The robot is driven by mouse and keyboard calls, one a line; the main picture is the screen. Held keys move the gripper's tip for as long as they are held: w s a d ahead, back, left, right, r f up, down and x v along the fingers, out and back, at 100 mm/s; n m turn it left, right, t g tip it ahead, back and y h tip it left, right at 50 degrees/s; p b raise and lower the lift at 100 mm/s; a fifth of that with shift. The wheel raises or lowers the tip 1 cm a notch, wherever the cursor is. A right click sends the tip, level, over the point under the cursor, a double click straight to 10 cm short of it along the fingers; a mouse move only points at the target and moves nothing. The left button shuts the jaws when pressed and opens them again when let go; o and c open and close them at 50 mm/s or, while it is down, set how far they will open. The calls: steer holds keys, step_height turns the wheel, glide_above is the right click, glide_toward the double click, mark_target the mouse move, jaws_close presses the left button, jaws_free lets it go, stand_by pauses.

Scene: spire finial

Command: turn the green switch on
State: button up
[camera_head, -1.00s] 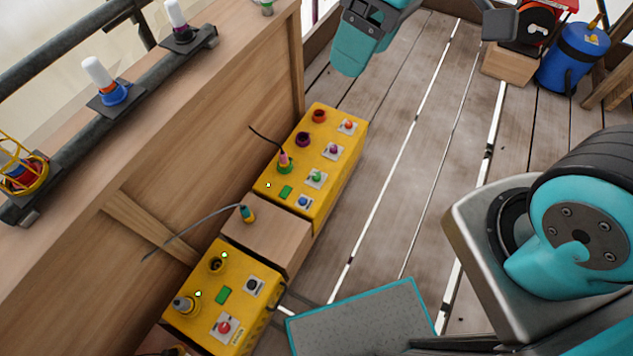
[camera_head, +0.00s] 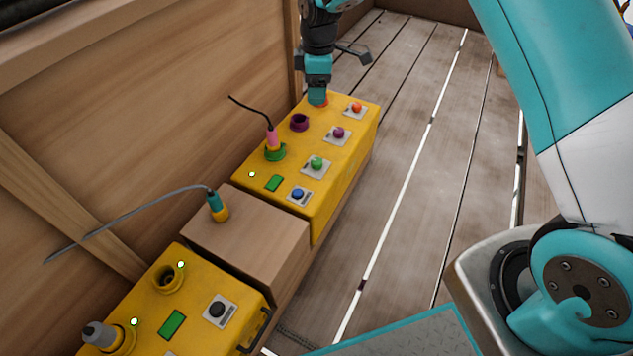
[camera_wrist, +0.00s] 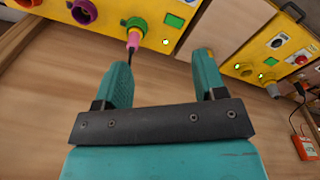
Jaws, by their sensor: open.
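The green switch (camera_head: 316,164) is a round green knob on a pale square plate, on top of the far yellow box (camera_head: 345,185) in the head view. I cannot tell which way it is set. My gripper (camera_head: 317,98) points down over the far end of that box, by the red socket, beyond the green switch. In the wrist view my gripper (camera_wrist: 160,66) has its two teal fingers apart with nothing between them. The green switch is not clearly visible there.
Orange (camera_head: 356,108), purple (camera_head: 338,132) and blue (camera_head: 298,194) knobs flank the green one. A pink plug (camera_head: 273,138) with a black cable stands in the green socket (camera_head: 275,153). A wooden block (camera_head: 250,235) separates the nearer yellow box (camera_head: 200,300). A wooden wall rises left.

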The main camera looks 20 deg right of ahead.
steer(key=n+b, duration=0.1)
steer(key=b, duration=0.3)
glide_toward(317, 161)
steer(key=shift+h, duration=0.3)
steer(key=f+b, duration=0.2)
steer(key=f, duration=0.1)
steer(key=f+b, duration=0.2)
steer(key=f, duration=0.1)
steer(key=f+b, duration=0.2)
steer(key=f, duration=0.1)
steer(key=shift+w+a+f+b, duration=0.3)
steer(key=shift+f, duration=0.1)
steer(key=c, duration=0.9)
